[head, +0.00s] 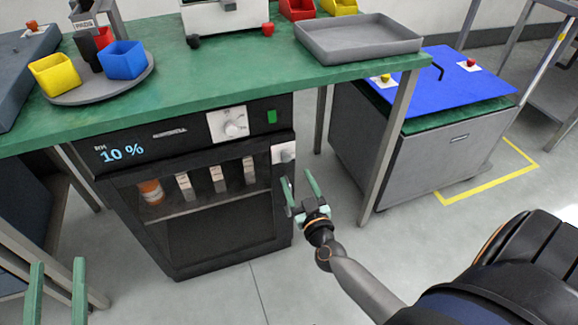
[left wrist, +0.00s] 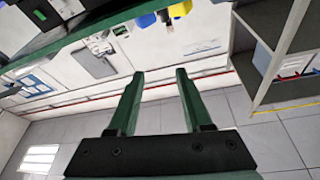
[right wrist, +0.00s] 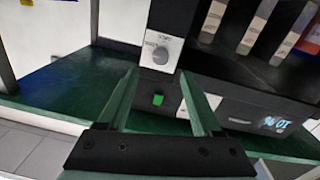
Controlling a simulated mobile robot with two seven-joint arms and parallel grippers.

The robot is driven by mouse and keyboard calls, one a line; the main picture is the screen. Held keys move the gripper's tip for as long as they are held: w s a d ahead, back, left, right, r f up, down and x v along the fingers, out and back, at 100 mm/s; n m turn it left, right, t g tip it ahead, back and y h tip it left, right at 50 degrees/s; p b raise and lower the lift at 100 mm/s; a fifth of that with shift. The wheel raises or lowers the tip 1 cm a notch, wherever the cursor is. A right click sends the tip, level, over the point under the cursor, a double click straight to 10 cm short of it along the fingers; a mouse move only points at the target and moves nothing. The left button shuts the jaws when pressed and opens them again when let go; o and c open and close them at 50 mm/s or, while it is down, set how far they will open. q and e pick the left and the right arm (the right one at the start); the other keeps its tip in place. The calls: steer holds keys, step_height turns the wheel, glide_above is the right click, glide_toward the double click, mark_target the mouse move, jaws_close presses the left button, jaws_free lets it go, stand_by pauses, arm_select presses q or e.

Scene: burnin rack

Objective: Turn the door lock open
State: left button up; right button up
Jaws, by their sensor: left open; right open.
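The door lock is a grey knob on a white plate (head: 284,153) at the right edge of the dark cabinet (head: 217,236) under the green bench. In the right wrist view, the lock knob (right wrist: 161,53) lies just beyond my fingertips, in line with the gap. My right gripper (head: 296,176) is open and empty, just right of and below the lock in the head view. It looks apart from the knob. The cabinet's glass door looks shut. My left gripper (head: 58,263) is open and empty at the lower left, away from the cabinet.
A control panel with a white dial plate (head: 227,124), green switch (head: 271,117) and "10 %" display (head: 121,153) is above the door. A bench leg (head: 389,150) stands right of my right gripper. A grey chest with a blue lid (head: 445,80) is beyond it.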

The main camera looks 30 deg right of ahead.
mark_target(287, 159)
steer(key=b+x, duration=0.1)
steer(key=x, duration=0.5)
steer(key=shift+w+f, duration=0.15)
steer(key=shift+w, duration=0.1)
arm_select(q)
steer(key=s+r+m+t+h, duration=0.2)
steer(key=s+r+m+h, duration=0.2)
steer(key=r, duration=0.5)
steer(key=shift+s+d+h, duration=0.35)
steer(key=shift+d+h, duration=0.1)
steer(key=shift+h, duration=0.35)
arm_select(e)
steer(key=shift+w+d, duration=0.1)
steer(key=shift+w, duration=0.15)
jaws_close()
